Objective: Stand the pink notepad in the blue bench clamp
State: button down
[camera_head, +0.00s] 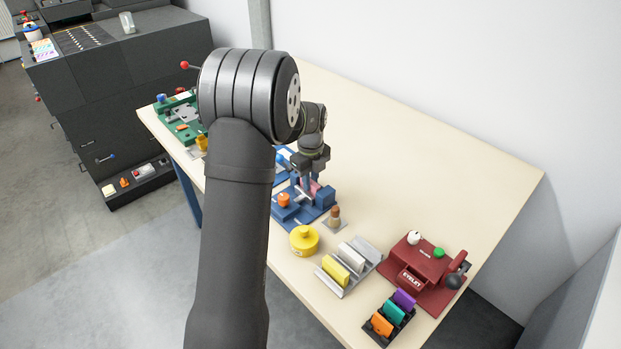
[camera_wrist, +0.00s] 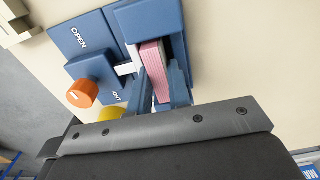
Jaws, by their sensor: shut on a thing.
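The pink notepad (camera_wrist: 154,70) stands on edge among the blue blocks of the bench clamp (camera_wrist: 150,18) in the wrist view. My gripper (camera_head: 309,186) points down over the clamp, shut on the notepad, with a finger on each side of it in the wrist view. The blue bench clamp also shows in the head view (camera_head: 322,208), with only a small bit of pink visible (camera_head: 315,188) at my gripper. The clamp has an orange knob (camera_wrist: 82,93) beside the word OPEN. My gripper hides the notepad's lower end, so I cannot tell whether it rests on the clamp's base.
A yellow round pot (camera_head: 304,240) and a small brown-topped stamp (camera_head: 334,216) stand close to the clamp. A grey rack (camera_head: 362,258), a red eyelet press (camera_head: 425,275) and a black holder with coloured pieces (camera_head: 390,320) are further right. The table's back is clear.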

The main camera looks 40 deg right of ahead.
jog(key=shift+f, duration=0.1)
jog(key=c, duration=1.6)
grip_release()
notch_tip(320, 180, up, 11)
jog(key=shift+f, duration=4.45)
jog(key=shift+r, duration=0.1)
